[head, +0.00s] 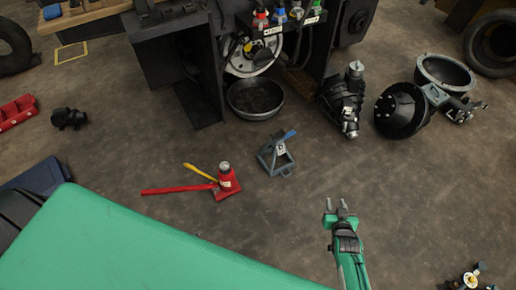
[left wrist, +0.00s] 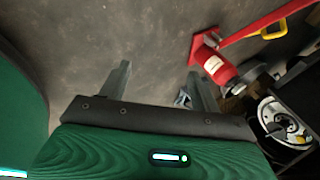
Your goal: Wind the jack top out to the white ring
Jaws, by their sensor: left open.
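The red bottle jack (head: 229,184) stands upright on the floor left of centre in the head view. Its grey round top (head: 225,167) faces up; I cannot make out a white ring. The jack also shows in the left wrist view (left wrist: 217,66), lying sideways in the picture at upper right. My left gripper (left wrist: 158,71) is open and empty, its fingers apart from the jack; it is not seen in the head view. My right gripper (head: 337,204) is open and empty over bare floor, right of the jack.
A black pan (head: 255,98) and machine parts (head: 343,100) lie behind.

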